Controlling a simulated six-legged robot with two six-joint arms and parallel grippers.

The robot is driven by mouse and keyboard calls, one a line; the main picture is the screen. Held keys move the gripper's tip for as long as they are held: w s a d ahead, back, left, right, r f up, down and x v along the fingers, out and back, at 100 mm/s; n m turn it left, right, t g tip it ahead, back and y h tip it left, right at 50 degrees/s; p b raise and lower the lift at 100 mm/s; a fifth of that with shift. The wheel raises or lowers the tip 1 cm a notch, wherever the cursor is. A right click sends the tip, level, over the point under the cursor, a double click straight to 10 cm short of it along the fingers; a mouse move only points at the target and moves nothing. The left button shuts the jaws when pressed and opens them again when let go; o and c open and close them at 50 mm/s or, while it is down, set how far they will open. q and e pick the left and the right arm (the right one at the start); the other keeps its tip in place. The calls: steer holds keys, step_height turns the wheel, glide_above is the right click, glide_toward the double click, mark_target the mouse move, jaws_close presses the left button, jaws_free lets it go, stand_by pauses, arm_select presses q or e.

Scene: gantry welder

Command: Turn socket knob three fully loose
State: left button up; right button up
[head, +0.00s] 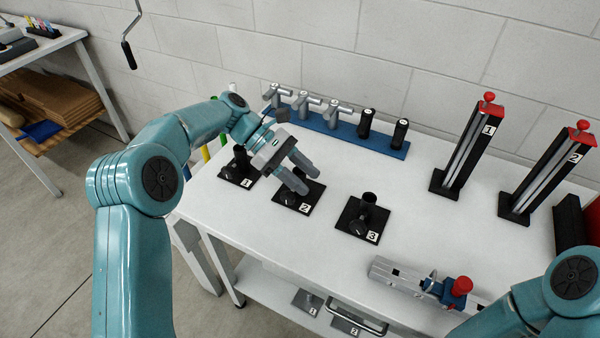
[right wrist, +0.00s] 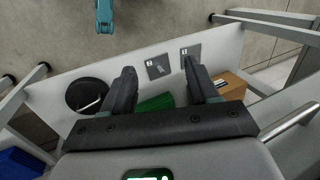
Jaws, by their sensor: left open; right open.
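Socket three (head: 368,208) is a black upright tube on a square black base with a white "3" label, near the table's front. Its knob (head: 357,229) is a dark shape low on the tube's front left side; how far it is turned cannot be told. My left gripper (head: 306,183) is open and empty, above and partly in front of socket two (head: 291,200), left of socket three and apart from it. My right gripper (right wrist: 163,82) is open and empty in the right wrist view, with the lower shelf beyond it; the head view shows only its arm.
Socket one (head: 238,168) stands left of socket two. A blue rack (head: 340,131) with several tools lies at the back. Red-topped posts one (head: 463,150) and two (head: 545,175) stand at the right. A grey rail with a red-knobbed blue clamp (head: 455,291) lies at the front right.

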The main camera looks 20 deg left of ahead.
arm_select(q)
steer(key=shift+a+r, duration=0.2)
steer(key=shift+a, duration=0.15)
